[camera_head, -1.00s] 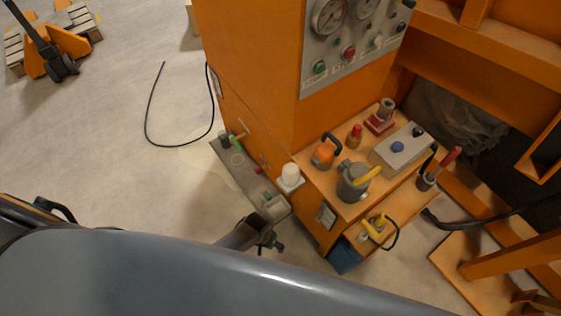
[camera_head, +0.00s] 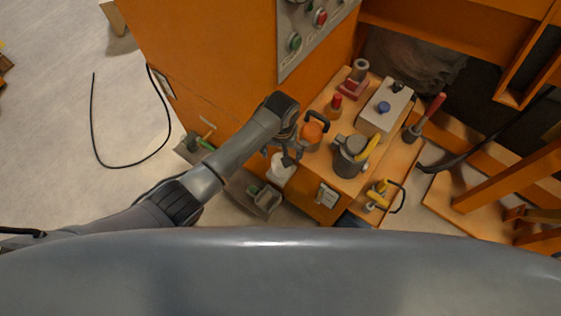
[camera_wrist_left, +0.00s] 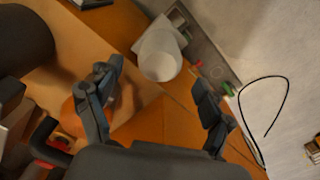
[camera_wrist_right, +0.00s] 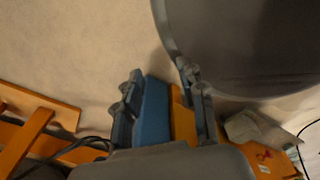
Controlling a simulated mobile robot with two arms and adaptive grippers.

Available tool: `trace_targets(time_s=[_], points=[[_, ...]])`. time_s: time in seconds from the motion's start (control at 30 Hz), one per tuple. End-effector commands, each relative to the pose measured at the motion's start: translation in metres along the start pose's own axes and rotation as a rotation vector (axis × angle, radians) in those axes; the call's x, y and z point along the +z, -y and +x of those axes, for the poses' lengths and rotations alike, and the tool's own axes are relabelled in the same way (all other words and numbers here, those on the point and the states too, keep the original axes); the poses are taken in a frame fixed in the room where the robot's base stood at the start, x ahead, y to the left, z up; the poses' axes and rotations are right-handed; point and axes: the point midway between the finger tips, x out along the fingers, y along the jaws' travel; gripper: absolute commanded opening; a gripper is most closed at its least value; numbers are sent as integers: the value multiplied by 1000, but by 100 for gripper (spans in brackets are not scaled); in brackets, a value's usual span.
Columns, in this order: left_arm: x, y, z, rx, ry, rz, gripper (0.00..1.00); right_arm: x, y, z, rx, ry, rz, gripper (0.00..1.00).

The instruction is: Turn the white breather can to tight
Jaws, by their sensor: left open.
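The white breather can (camera_head: 281,168) stands at the left edge of the orange bench, beside the cabinet. It also shows in the left wrist view (camera_wrist_left: 160,54), upper middle, a pale cylinder beyond the fingers. My left gripper (camera_head: 284,152) is just above and behind the can in the head view, partly covering it. In the left wrist view its fingers (camera_wrist_left: 158,88) are spread apart, with nothing between them and the can apart from them. My right gripper (camera_wrist_right: 163,88) shows only in its wrist view, fingers apart, with a blue box (camera_wrist_right: 153,112) behind them.
Near the can on the bench are an orange-topped can (camera_head: 311,134), a red-capped bottle (camera_head: 334,105), a grey jug (camera_head: 350,157) and a grey box with a blue knob (camera_head: 386,108). A low tray (camera_head: 265,203) lies below the can. Floor at left is mostly clear.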

Motion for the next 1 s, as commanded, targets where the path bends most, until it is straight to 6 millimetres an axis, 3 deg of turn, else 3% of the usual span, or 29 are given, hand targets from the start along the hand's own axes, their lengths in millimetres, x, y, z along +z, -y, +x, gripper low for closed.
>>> trace_targets(time_s=[0.1,0.3,0.73,0.77,1.0], points=[[1,0,27,-1,3,0,80,-8,3,6,-3,-12,1,40],[0,0,56,0,1,0,80,-20,14,12,-17,-32,3,40],[0,0,65,1,-1,0,80,-17,14,13,-16,-27,-1,40],[0,0,65,1,-1,0,78,-16,13,13,-15,-26,-1,40],[0,0,65,1,0,0,29,-12,8,13,-10,-20,-1,40]])
